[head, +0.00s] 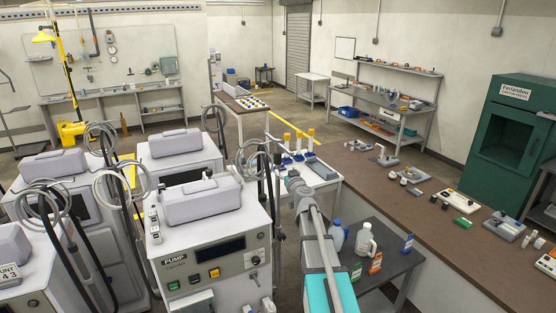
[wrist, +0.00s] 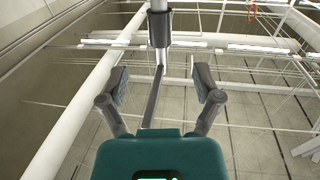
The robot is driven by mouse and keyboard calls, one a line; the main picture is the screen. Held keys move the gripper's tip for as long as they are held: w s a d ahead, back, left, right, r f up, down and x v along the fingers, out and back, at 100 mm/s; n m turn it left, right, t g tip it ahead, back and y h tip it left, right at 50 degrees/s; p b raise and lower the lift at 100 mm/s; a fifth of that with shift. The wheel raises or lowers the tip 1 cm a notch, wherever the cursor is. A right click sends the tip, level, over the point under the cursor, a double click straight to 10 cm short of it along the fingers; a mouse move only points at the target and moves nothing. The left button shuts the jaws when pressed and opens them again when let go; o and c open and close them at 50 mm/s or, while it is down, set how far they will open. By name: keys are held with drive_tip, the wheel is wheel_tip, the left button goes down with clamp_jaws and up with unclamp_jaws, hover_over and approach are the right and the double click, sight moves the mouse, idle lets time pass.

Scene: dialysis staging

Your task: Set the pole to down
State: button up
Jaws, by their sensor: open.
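In the wrist view my gripper (wrist: 160,80) is open, with one dark finger pad on each side and nothing clasped between them. A light upright pole (wrist: 158,6) with a dark collar (wrist: 160,29) shows at the top of the wrist view, ahead of the fingers. I cannot tell how far the pole is from the fingers. In the head view my arm rises beside the pump machine (head: 210,235); the fingers cannot be made out there.
Other machines with coiled hoses (head: 68,225) crowd the left. A dark side table (head: 385,262) with bottles stands to the right of my arm. A long brown counter (head: 450,240) bears several small devices. A green cabinet (head: 508,120) stands at the right wall. Open floor lies behind.

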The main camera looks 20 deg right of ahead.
sight(279, 160)
drive_tip(key=w, duration=0.3)
drive_tip(key=w+d, duration=0.1)
drive_tip(key=w, duration=0.7)
drive_tip(key=shift+w+d, duration=0.1)
drive_tip(key=shift+d, duration=0.1)
drive_tip(key=shift+c, duration=0.2)
clamp_jaws()
